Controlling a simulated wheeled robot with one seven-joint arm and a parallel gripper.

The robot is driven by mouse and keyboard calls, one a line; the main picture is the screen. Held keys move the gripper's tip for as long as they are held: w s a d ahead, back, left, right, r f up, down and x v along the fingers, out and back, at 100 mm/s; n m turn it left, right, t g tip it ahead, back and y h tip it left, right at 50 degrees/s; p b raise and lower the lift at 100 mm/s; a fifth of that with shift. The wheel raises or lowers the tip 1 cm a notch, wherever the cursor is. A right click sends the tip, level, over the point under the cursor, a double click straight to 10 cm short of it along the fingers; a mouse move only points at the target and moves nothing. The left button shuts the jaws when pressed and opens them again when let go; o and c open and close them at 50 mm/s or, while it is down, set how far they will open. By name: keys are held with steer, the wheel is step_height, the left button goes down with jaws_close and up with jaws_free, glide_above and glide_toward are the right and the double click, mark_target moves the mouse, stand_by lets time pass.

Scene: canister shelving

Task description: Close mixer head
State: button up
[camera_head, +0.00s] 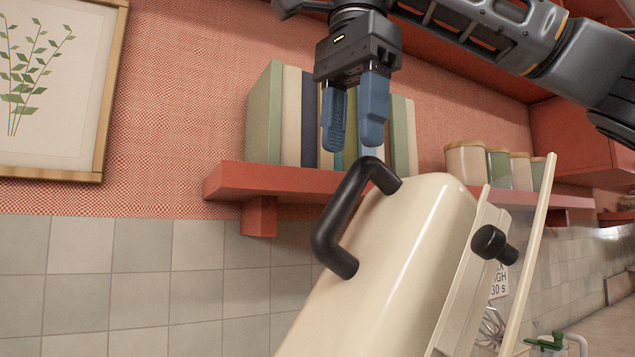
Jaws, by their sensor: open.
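The cream mixer head (420,235) is tilted up and fills the lower middle of the head camera view. A black curved handle (335,222) sits on its upper left side, and a black knob (490,243) is on its right side. Part of a wire whisk (490,328) shows below the head at the right. The mixer's base is out of view. My gripper (352,145) points down above the handle, with its two blue fingers apart and nothing between them. In the picture its fingertips end just above the handle's top; no contact shows.
A red shelf (232,181) on the wall behind holds several books (265,115) and, farther right, several lidded canisters (466,163). A framed plant picture (55,85) hangs at the left. The space left of the handle looks clear.

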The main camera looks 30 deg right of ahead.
mark_target(349, 172)
steer(key=f, duration=0.7)
steer(key=shift+w+a+f, duration=0.1)
steer(key=shift+w+f, duration=0.15)
steer(key=shift+w, duration=0.1)
steer(key=shift+c, duration=0.2)
jaws_close()
